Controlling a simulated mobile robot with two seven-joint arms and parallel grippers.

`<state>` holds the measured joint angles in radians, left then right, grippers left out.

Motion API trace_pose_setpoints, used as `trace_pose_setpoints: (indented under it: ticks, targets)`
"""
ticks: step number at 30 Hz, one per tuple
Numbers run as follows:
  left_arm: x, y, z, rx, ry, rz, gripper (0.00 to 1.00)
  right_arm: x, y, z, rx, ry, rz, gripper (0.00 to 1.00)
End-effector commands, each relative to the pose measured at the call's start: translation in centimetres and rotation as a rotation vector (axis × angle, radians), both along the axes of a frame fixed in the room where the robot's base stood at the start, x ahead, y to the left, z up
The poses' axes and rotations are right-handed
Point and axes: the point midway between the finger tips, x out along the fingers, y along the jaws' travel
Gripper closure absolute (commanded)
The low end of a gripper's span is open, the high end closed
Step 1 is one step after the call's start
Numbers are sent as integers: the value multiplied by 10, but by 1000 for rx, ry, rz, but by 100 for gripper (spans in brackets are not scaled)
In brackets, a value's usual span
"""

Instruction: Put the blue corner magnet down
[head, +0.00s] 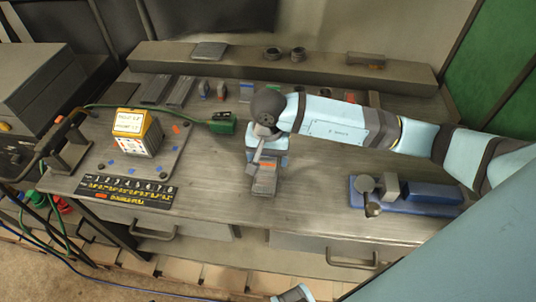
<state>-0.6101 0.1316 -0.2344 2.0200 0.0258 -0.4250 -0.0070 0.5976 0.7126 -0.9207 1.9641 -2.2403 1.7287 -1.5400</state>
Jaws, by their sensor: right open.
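My right gripper (259,170) points down near the middle of the welding table (220,165), with its jaws open. Just below and beside it is a grey block (264,187) with an orange patch near its top; whether they touch I cannot tell. A small grey piece with a blue mark (246,91) stands at the back of the table, left of my right arm. I cannot tell whether it is the blue corner magnet. Anything directly behind the wrist is hidden.
A dark label strip (112,190) lies at the front left. A blue fixture (420,196) sits at the right. Clear table lies either side of the gripper.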

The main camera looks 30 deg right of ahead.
Motion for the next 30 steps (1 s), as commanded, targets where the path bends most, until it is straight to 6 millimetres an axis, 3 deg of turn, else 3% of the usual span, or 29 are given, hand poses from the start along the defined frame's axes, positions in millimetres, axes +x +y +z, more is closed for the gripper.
trace_pose_setpoints:
  ticks: [2, 5, 18, 23, 30]
  targets:
    - [0, 0, 7, 1, -2, -1, 57, 0, 0, 7, 1, 1, 0, 24]
    - [0, 0, 2, 1, -4, -1, 57, 1, 0, 19, 0, -4, 0, 24]
    - [0, 0, -6, -3, 6, 3, 57, 1, 0, 107, 0, -4, 0, 24]
    - [0, -1, -5, -4, 7, 4, 57, 0, 0, 121, -1, -1, -1, 24]
    - [1, -1, -3, -5, 4, 4, 57, 0, 0, 123, -1, 1, -1, 24]
